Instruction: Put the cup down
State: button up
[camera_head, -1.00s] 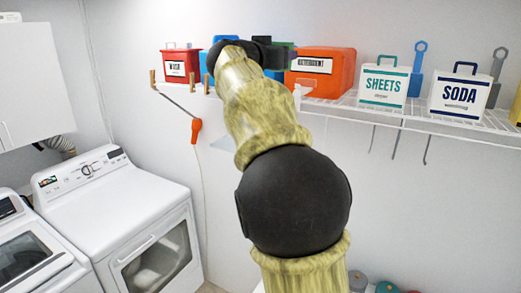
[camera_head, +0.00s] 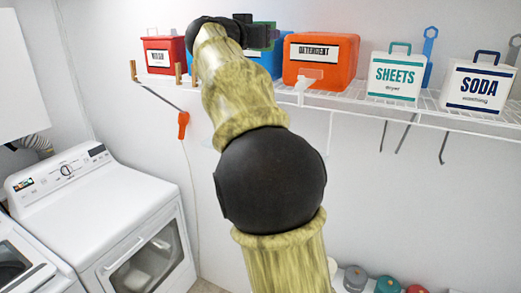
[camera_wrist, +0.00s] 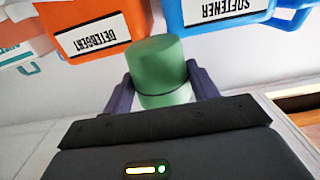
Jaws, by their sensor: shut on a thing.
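The green cup (camera_wrist: 160,70) is held between the two dark fingers of my gripper (camera_wrist: 162,92) in the wrist view. One finger is on each side of it, and a dark band crosses its lower part. In the head view my gripper (camera_head: 262,34) is in front of the shelf's containers, near the blue and orange ones. Only a bit of green shows beside it there, so the cup is mostly hidden. I cannot tell whether the cup touches the shelf.
The wire shelf (camera_head: 350,100) holds a red box (camera_head: 163,57), an orange detergent container (camera_head: 320,72), a blue softener container (camera_wrist: 215,12), a sheets box (camera_head: 397,78) and a soda box (camera_head: 480,87). A white washer (camera_head: 110,215) stands below left. Several lidded items (camera_head: 387,284) are at bottom right.

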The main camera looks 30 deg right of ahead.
jog(key=f+b, duration=0.4)
jog(key=f, duration=1.9)
jog(key=shift+w, duration=0.2)
jog(key=shift+f, duration=0.45)
jog(key=shift+f, duration=0.1)
jog(key=shift+f, duration=2)
jog(key=shift+f, duration=0.2)
jog(key=o, duration=0.9)
jog(key=shift+o, duration=0.2)
jog(key=shift+r, duration=0.1)
